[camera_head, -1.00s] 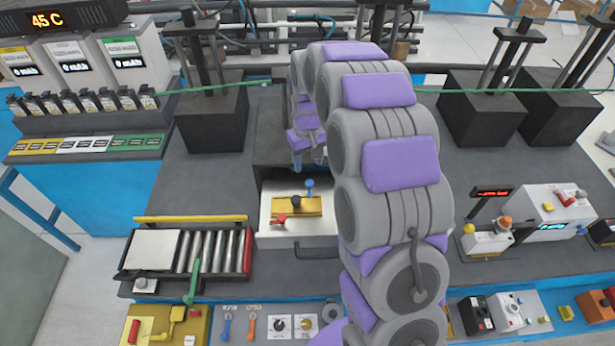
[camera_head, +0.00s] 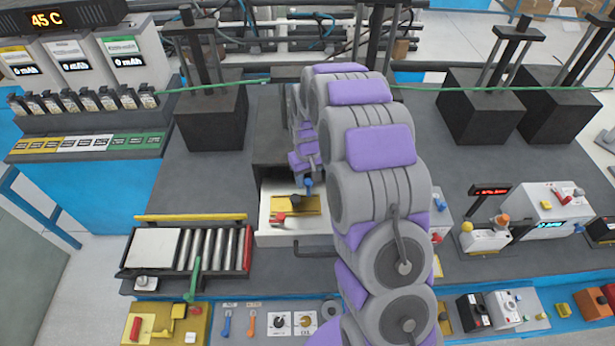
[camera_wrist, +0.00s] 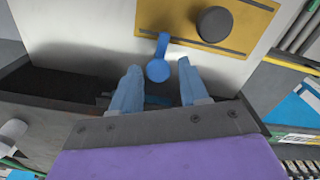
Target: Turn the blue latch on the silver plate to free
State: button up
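The blue latch (camera_head: 308,182) stands at the back edge of a gold plate (camera_head: 312,206) in a pale, silvery tray (camera_head: 268,232). In the wrist view, the blue latch (camera_wrist: 158,70) has a round end and a short arm reaching the gold plate (camera_wrist: 245,35). My gripper (camera_wrist: 158,66) is open, with its two blue fingers on either side of the latch's round end. I see gaps on both sides; the depth between fingertips and latch is unclear. In the head view, my arm hides most of the gripper.
The black housing (camera_head: 262,150) rises behind the tray. A roller conveyor (camera_head: 190,250) stands to the left, and small devices (camera_head: 485,238) to the right.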

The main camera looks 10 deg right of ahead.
jog(key=shift+d, duration=0.1)
grip_shut()
jog(key=shift+n, duration=0.4)
jog(key=n+b, duration=0.2)
jog(key=n, duration=0.2)
jog(key=n+b, duration=0.1)
jog(key=n, duration=0.8)
jog(key=shift+n, duration=2)
